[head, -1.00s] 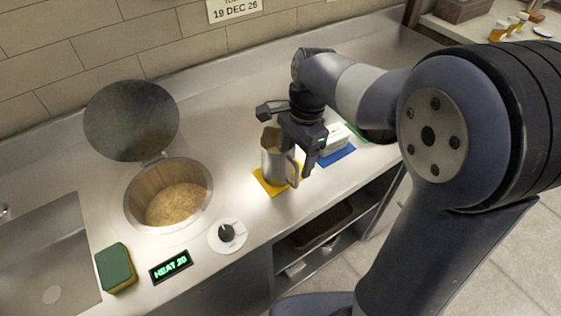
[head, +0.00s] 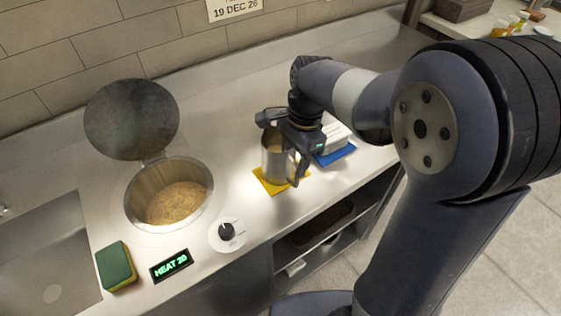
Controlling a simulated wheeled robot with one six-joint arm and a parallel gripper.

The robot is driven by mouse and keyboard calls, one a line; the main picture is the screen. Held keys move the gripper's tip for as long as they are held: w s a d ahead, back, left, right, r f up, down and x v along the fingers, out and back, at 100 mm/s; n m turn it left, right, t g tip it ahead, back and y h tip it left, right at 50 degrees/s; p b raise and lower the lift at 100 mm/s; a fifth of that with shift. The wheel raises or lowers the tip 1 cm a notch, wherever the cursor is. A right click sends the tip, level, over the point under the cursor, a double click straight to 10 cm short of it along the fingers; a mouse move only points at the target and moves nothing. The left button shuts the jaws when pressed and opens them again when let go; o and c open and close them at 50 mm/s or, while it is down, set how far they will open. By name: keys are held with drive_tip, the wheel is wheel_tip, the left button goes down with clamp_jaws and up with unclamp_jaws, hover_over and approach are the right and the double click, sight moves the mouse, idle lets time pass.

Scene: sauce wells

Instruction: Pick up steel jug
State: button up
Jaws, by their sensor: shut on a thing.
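The steel jug (head: 274,163) is upright over the yellow mat (head: 268,187) near the counter's front edge. Its open top faces up, and something tan shows inside. My gripper (head: 288,143) is at the jug's upper part and is shut on it, with one finger on the near right side by the handle. The gripper body hides part of the jug's rim and back. I cannot tell whether the jug's base touches the mat.
Left of the jug is a round well (head: 180,203) of tan food, its dark lid (head: 131,120) raised behind it. A dial (head: 227,235), a heat display (head: 171,266) and a sponge (head: 116,266) lie in front. A white container (head: 337,137) on a blue mat (head: 338,155) stands close on the right.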

clamp_jaws()
drive_tip(key=shift+r, duration=0.15)
